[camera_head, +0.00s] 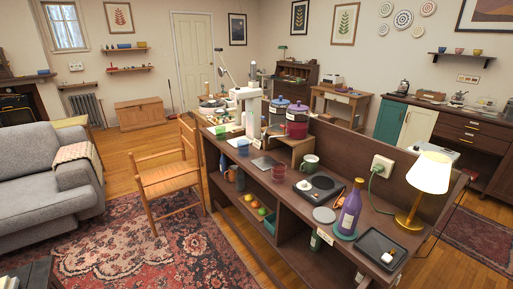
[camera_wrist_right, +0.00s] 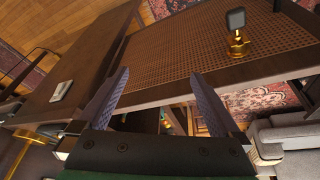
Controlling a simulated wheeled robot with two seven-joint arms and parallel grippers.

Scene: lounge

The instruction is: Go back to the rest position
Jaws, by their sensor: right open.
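My right gripper (camera_wrist_right: 158,73) shows in the right wrist view. Its two dark ridged fingers stand wide apart with nothing between them. Past the fingertips lie a dark wooden edge and a woven cane surface (camera_wrist_right: 185,45); I cannot tell how far off they are. Neither of my grippers shows in the head view, and my left gripper is in no view.
A long dark wooden counter (camera_head: 300,215) holds a purple bottle (camera_head: 350,208), a lit lamp (camera_head: 429,173), a tray (camera_head: 381,250) and pots. A wooden chair (camera_head: 168,180) and grey sofa (camera_head: 40,170) stand left. The wrist view shows a brass piece (camera_wrist_right: 238,46). Rug and floor lie open between.

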